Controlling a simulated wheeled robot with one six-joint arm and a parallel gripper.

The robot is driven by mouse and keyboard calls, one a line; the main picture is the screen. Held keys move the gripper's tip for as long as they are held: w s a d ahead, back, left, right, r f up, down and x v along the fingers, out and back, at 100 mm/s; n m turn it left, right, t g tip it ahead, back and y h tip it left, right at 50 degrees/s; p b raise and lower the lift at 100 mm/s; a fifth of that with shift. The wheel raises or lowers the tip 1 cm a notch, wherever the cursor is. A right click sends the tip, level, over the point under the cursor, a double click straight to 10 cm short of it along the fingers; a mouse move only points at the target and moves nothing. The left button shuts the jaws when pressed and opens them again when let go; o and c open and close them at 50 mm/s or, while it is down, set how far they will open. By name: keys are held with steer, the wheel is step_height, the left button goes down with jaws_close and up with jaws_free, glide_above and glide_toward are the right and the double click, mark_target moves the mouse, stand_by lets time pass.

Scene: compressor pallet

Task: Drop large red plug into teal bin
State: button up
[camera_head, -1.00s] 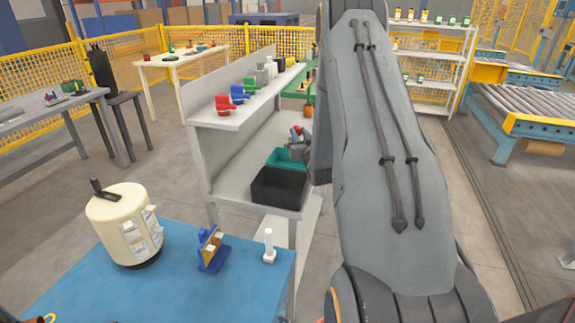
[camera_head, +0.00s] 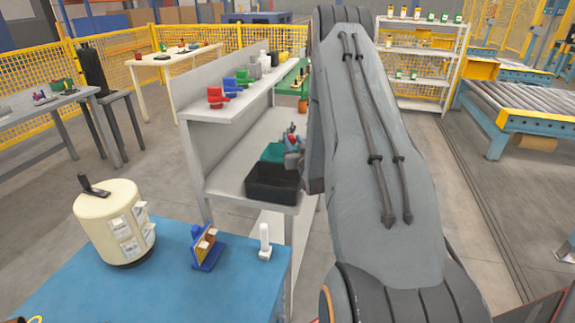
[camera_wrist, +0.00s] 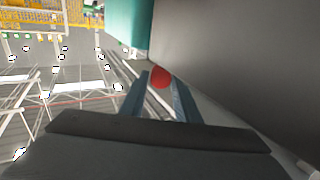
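The teal bin (camera_head: 271,153) stands on the lower shelf of the grey bench, behind a black bin. It also shows at the top of the wrist view (camera_wrist: 128,24). My gripper (camera_head: 293,143) is at the right edge of the teal bin in the head view, partly hidden by my arm. In the wrist view, my gripper (camera_wrist: 161,82) has its two fingers on either side of the rounded red plug (camera_wrist: 160,76), which sits between the tips. Most of the plug's body is hidden. The plug appears held outside the bin.
The black bin (camera_head: 272,183) is in front of the teal one. The bench's upper shelf (camera_head: 207,111) carries red, blue and green parts above the bins. A blue table (camera_head: 165,285) with a cream tank (camera_head: 115,222) is nearer.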

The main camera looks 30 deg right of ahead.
steer(key=o, duration=0.3)
steer(key=shift+b+v, duration=1)
steer(key=shift+v, duration=2.9)
steer(key=shift+a, duration=0.1)
